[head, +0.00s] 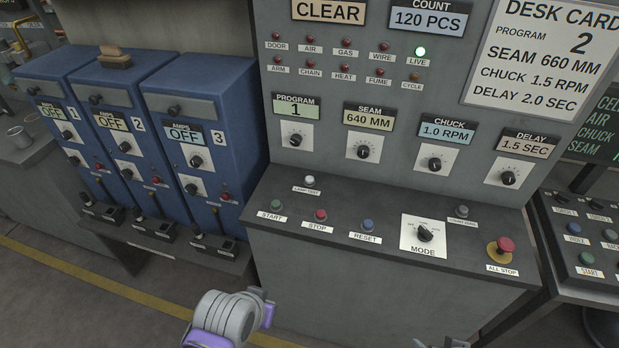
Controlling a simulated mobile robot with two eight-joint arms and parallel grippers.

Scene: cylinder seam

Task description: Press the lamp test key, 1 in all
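The lamp test key (310,181) is a small pale round button at the upper left of the grey console's sloping desk. The small label under it seems to read LAMP TEST. My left arm's grey and purple end (228,318) is at the bottom edge, in front of the desk and well below the key; its fingertips cannot be made out. Only a sliver of my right gripper (446,342) shows at the bottom edge, to the right. Neither touches the key.
Start (277,204), stop (321,215) and reset (368,225) buttons sit in front of the key. A mode knob (424,234), a grey button (462,211) and a red all-stop (502,246) lie to the right. Blue cabinets (130,150) stand left.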

